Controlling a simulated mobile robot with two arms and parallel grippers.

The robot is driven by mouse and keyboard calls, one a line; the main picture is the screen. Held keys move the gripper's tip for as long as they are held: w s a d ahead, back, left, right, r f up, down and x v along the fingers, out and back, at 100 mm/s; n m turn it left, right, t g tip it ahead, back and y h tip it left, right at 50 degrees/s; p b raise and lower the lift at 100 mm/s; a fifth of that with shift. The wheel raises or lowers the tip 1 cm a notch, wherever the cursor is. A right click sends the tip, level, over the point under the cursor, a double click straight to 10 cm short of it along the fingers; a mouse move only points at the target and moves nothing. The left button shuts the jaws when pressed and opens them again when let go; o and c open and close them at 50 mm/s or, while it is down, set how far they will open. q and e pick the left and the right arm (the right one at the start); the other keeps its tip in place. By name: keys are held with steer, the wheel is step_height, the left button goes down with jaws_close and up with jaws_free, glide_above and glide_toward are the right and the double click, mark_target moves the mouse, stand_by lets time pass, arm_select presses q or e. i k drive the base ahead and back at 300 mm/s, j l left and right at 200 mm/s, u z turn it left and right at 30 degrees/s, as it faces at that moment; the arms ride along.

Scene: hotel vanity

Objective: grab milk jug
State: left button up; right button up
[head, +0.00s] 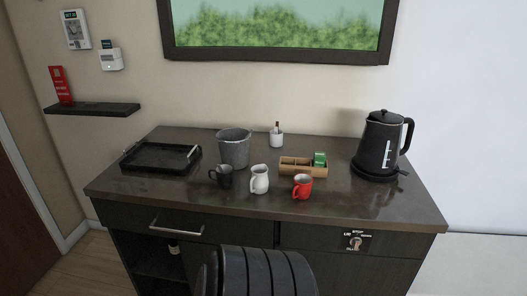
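The milk jug (260,179) is a small white pitcher standing upright near the middle of the dark vanity top (330,205). Its handle side is to the right and its mouth is open at the top. A dark mug (223,177) stands close to its left, and a red mug (302,187) stands to its right and a little nearer the front edge. Neither my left gripper nor my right gripper is in view. Nothing holds the jug.
A grey bucket (233,148) stands behind the dark mug. A black tray (162,157) lies at left. The front right is clear.

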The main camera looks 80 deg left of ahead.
mark_target(259, 183)
steer(key=u, duration=2.35)
